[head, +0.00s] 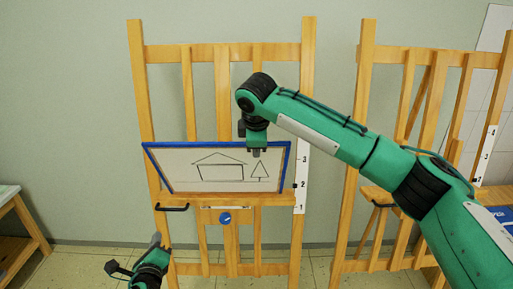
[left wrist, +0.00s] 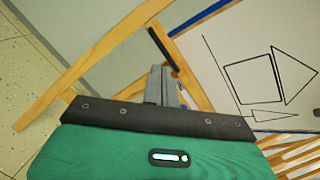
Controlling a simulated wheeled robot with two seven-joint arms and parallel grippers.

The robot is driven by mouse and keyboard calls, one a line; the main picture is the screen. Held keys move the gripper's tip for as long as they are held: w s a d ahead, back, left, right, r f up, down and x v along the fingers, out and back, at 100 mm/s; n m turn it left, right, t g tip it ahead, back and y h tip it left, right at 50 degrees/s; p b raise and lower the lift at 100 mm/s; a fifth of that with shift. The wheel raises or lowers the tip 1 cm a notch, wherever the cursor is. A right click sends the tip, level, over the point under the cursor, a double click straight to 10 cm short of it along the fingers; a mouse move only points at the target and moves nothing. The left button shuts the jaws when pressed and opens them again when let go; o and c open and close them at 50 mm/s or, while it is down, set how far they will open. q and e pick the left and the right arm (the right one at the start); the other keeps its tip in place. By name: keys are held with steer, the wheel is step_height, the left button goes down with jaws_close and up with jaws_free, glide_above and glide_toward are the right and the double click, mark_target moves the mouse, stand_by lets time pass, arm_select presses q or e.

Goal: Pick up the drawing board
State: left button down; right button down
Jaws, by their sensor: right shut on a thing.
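The drawing board (head: 183,178) is white with a blue rim and a drawn house and tree. It is at the ledge of the left easel (head: 140,90), its top edge looking wider than its bottom. It also shows at the right of the left wrist view (left wrist: 225,60). My right gripper (head: 257,152) points down and is shut on the board's top edge, right of its middle. My left gripper (head: 156,240) is low, left of and below the board, apart from it. In the left wrist view its fingers (left wrist: 163,73) are together with nothing between them.
A black handle (head: 173,208) and a blue knob (head: 224,218) are on the easel below the board. A numbered strip (head: 301,178) runs up its right post. A second easel (head: 362,120) stands at the right, behind my right arm. A table (head: 20,225) is at far left.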

arm_select(q)
steer(key=s+f+n+g, duration=0.3)
steer(key=s+f+n, duration=0.1)
steer(key=f, duration=0.5)
steer(key=s+f+n+g, duration=0.2)
steer(key=s+f+n, duration=0.1)
steer(key=f, duration=0.6)
steer(key=s+f+n+g, duration=0.3)
steer(key=s+f+n, duration=0.1)
steer(key=f, duration=0.5)
steer(key=s+d+f+n+g+h, duration=0.1)
steer(key=s+d+f+n+g, duration=0.1)
steer(key=s+f+n, duration=0.4)
steer(key=s+d+f+n+g+h, duration=0.2)
steer(key=s+f+n+g, duration=0.3)
steer(key=s+f, duration=0.9)
steer(key=s+d+n, duration=0.1)
steer(key=s, duration=0.5)
steer(key=shift+d+f, duration=0.15)
steer(key=shift+d, duration=0.05)
arm_select(e)
steer(key=shift+r, duration=0.1)
